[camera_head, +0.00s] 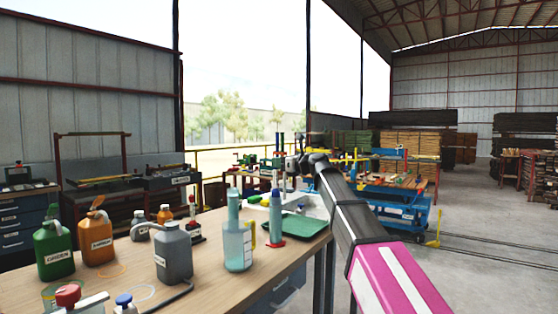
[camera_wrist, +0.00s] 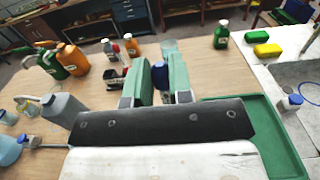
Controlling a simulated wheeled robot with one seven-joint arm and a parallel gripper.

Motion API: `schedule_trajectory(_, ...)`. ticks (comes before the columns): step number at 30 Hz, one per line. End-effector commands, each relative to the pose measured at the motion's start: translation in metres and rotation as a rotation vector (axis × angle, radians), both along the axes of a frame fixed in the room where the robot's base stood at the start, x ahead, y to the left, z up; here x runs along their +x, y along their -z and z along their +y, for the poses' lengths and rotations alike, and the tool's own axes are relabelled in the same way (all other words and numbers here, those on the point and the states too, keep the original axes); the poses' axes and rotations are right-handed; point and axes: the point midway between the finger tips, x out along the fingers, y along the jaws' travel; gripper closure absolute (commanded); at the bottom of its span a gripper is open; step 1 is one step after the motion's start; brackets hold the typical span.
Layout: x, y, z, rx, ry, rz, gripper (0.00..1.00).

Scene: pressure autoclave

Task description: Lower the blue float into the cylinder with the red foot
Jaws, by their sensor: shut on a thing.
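My gripper (camera_wrist: 161,64) shows its two green fingers in the wrist view, shut on the blue float (camera_wrist: 160,77), which shows as a dark blue piece between them. The fingers hide much of it. In the head view my arm reaches over the table's far right part, and the fingers are hard to make out. The cylinder with the red foot (camera_head: 277,226) stands upright by the green tray, narrow and bluish. I cannot tell whether the float is above it or partly inside it.
A clear vessel (camera_head: 237,250) with a teal upper part stands left of the cylinder. A grey jug (camera_head: 173,252), orange jug (camera_head: 97,240) and green jug (camera_head: 54,250) stand further left. A green tray (camera_wrist: 272,140) lies to the right, with sponges (camera_wrist: 262,44) beyond.

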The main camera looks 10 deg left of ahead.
Motion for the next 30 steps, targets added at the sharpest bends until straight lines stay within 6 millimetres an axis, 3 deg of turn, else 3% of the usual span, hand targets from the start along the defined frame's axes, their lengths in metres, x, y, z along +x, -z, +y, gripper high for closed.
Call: schedule_trajectory(30, 0.0, 0.053, 0.0, 0.001, -0.001, 0.002, 1.0)
